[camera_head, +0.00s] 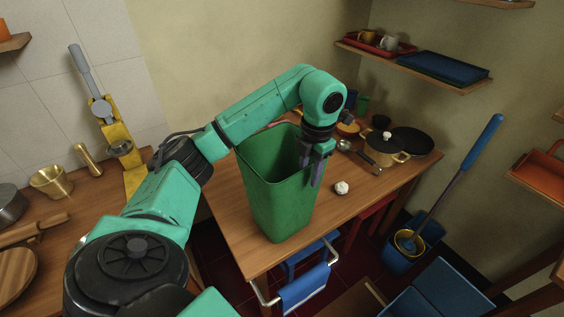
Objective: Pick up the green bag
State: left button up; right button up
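The green bag (277,205) looks like a tall, open-topped green bin with stiff walls. It is upright at the front part of the wooden table in the middle of the view. My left gripper (312,172) points down at the right side of its rim. The fingers are close to the right wall and overlap it in the picture. I cannot tell whether they are closed on the wall. My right gripper is not in view.
A garlic-like white bulb (341,188) lies right of the bag. A lidded pot (386,147) and a dark pan (412,141) stand farther right. A blue towel (304,289) hangs at the table front. A mop bucket (408,243) stands on the floor at right.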

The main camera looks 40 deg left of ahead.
aim_at(306, 188)
pick_arm(q)
jog(key=f, duration=0.1)
jog(key=f+p, duration=0.1)
jog(key=f, duration=0.2)
jog(key=shift+w+a+p, duration=0.1)
jog(key=shift+a+p, duration=0.2)
jog(key=shift+p, duration=0.1)
jog(key=shift+f, duration=0.1)
jog(key=shift+c, duration=1.3)
grip_shut()
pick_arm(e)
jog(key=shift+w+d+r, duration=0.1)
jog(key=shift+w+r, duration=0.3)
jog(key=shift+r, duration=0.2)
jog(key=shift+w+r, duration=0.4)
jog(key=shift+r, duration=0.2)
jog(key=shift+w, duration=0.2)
